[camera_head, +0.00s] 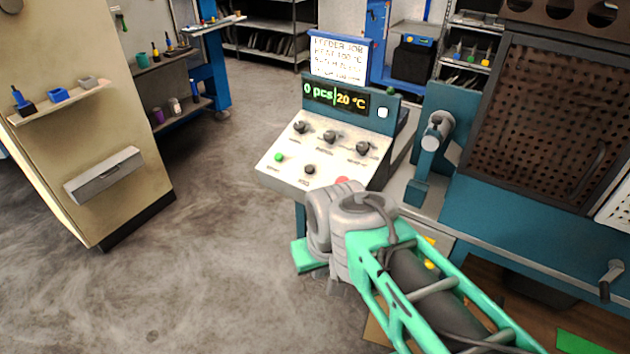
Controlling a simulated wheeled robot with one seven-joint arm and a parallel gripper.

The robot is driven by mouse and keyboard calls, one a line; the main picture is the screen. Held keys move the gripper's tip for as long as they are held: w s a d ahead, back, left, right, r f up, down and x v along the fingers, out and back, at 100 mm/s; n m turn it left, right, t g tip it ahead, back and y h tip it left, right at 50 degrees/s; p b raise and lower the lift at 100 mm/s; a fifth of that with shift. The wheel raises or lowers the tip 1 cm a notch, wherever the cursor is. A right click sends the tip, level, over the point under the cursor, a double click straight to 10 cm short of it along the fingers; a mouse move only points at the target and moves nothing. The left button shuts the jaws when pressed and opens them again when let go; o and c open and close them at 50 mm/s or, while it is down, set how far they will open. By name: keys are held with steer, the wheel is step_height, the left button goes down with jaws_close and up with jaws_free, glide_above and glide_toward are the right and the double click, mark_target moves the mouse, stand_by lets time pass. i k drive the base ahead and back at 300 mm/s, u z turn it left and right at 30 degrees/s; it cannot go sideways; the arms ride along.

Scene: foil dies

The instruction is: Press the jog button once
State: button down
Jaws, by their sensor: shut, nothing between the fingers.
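The control panel (283,178) has a sloped white face with a row of three dark knobs (330,137). Below them are a green button (279,157), a small black button (309,169) and a red button (342,180) partly covered by my arm. The labels are too small to read surely, so I cannot tell which is the jog button; the black one is a possible match. The display (336,98) above reads "0 pcs" and "20 °C". My arm reaches from the lower right to just in front of the panel. My gripper is not visible.
A job sign (340,58) stands above the display. A teal machine with a perforated dark door (535,120) and a grey lever (436,130) stands at the right. A beige cabinet (85,120) with small shelves is at the left. The floor (200,250) between is clear.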

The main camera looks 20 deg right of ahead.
mark_target(308, 169)
steer(key=k, duration=1.1)
steer(key=u, duration=0.45)
steer(key=i, duration=0.55)
steer(key=u, duration=0.85)
steer(key=i, duration=0.8)
steer(key=z, duration=0.6)
steer(key=i, duration=0.7)
steer(key=z, duration=0.7)
